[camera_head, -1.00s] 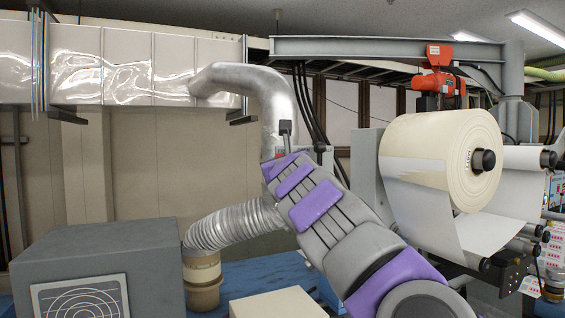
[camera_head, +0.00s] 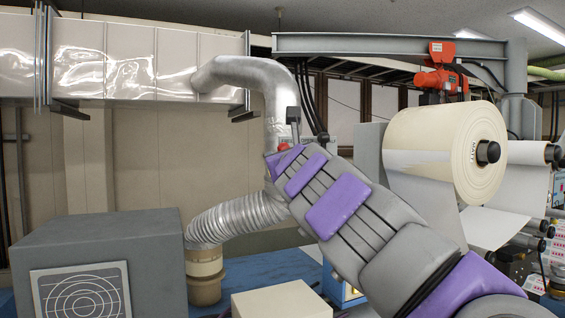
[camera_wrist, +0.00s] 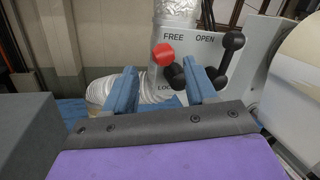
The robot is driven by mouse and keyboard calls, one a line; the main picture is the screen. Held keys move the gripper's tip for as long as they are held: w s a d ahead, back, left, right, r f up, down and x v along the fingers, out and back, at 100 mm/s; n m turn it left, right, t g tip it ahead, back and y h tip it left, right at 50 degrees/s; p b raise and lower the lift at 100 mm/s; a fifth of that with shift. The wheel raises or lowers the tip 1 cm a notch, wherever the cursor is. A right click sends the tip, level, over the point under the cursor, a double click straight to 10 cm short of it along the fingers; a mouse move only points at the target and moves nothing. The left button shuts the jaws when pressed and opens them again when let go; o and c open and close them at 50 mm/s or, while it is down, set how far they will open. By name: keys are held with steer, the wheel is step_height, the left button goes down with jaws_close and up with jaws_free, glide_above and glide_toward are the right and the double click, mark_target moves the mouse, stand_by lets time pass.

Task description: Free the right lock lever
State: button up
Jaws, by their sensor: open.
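In the wrist view a grey panel (camera_wrist: 203,52) carries the words FREE, OPEN and a partly covered LOCK. A red knob (camera_wrist: 163,54) sits below FREE, with a black knob (camera_wrist: 175,76) close to its lower right. A black lever (camera_wrist: 228,52) with a round end stands tilted below and beside OPEN. My gripper (camera_wrist: 160,67) is open, its blue fingers either side of the red knob in the picture. The right finger overlaps the panel between the black knob and the black lever. Contact cannot be told.
A large paper roll (camera_head: 447,150) stands right of the panel. A grey box (camera_head: 95,265) is at the lower left, and a silver duct (camera_head: 236,218) runs behind my arm. A pale box (camera_head: 282,300) lies below. An orange hoist (camera_head: 438,75) hangs above.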

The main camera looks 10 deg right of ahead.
steer(key=s+a+f+b, duration=0.1)
steer(key=s+b, duration=0.1)
steer(key=s, duration=0.9)
steer(key=shift+s+f, duration=0.15)
steer(key=shift+f, duration=0.15)
steer(key=shift+a+r, duration=0.1)
